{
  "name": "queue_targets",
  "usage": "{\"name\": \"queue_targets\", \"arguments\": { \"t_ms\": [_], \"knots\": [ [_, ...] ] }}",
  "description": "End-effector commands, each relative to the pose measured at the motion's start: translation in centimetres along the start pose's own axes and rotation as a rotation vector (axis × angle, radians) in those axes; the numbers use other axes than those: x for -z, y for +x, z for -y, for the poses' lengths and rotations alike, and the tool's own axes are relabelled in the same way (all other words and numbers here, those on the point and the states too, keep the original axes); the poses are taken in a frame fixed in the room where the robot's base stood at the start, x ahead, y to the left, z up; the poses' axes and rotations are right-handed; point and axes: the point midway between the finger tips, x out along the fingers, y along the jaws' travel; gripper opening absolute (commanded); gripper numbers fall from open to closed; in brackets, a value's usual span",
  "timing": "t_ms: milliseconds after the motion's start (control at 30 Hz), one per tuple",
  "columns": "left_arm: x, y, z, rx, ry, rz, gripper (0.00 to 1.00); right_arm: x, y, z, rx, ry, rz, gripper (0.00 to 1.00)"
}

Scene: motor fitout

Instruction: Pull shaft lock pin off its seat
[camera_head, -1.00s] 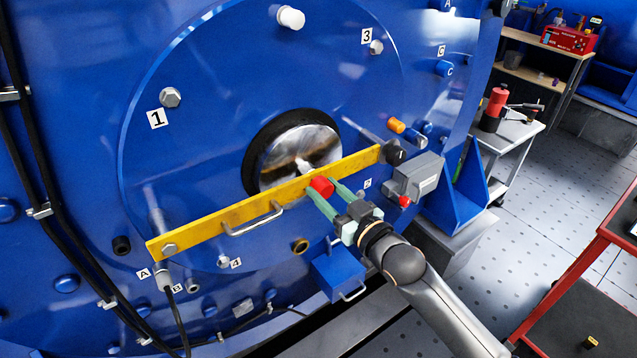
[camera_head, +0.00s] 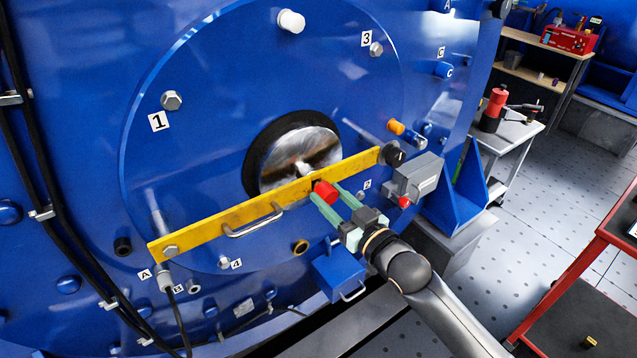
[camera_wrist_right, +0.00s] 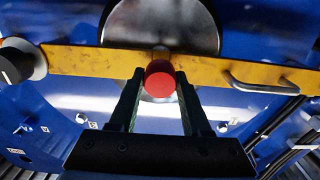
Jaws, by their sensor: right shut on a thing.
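The shaft lock pin has a red cylindrical head (camera_head: 325,192). It is at the yellow bar (camera_head: 210,226) that spans the round blue motor cover, in front of the shiny shaft end (camera_head: 300,160). My right gripper (camera_head: 325,192) is shut on the red head from the right and below. How deep the stem sits is hidden. My left gripper is not in view.
The bar has a metal handle (camera_head: 254,221), a bolt at its left end and a black knob (camera_head: 394,154) at its right end. A grey box (camera_head: 414,177) and a blue box (camera_head: 339,271) stick out near my right arm. A red cart stands at right.

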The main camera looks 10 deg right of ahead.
Motion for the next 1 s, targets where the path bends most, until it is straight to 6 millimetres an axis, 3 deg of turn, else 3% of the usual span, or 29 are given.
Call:
{"name": "queue_targets", "arguments": {
  "t_ms": [1000],
  "knots": [
    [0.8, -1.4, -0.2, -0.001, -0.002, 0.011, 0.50, 0.2, -4.1, 0.0, 0.000, -0.002, -0.002, 0.00]
  ]
}}
